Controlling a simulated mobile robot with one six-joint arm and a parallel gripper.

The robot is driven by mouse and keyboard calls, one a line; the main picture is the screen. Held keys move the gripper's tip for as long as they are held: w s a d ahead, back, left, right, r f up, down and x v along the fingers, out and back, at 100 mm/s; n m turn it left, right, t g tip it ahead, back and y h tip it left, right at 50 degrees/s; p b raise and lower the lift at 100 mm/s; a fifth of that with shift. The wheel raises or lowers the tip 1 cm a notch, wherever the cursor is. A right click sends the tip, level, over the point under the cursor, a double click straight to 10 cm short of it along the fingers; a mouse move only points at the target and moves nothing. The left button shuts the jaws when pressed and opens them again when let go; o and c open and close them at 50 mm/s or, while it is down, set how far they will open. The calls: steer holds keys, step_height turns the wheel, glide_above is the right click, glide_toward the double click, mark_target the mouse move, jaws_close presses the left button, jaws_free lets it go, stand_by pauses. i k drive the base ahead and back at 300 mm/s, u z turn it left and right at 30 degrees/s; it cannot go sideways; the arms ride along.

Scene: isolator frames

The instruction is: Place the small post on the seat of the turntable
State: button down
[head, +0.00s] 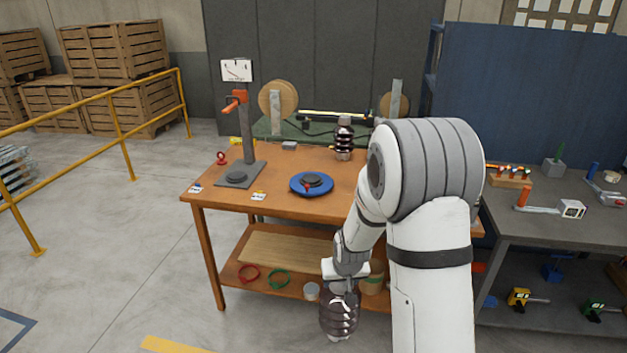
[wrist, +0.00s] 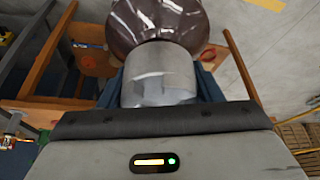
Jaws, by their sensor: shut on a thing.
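My gripper (head: 342,281) is shut on a brown ribbed post (head: 338,314) by its metal cap. The post hangs roughly upright in front of the table, below the tabletop in the head view. In the wrist view the grey metal cap (wrist: 160,75) sits between the fingers, with the brown ribbed body (wrist: 158,20) beyond it. The seat looks empty. A second dark ribbed post (head: 344,139) stands at the back of the table.
A grey test stand (head: 246,135) with an orange handle stands left of the turntable. The wooden table (head: 270,206) has a lower shelf with red and green rings. A grey bench (head: 545,222) with tools is at right. Yellow railing runs at left; floor there is clear.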

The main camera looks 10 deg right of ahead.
mark_target(312, 178)
steer(key=i, duration=0.95)
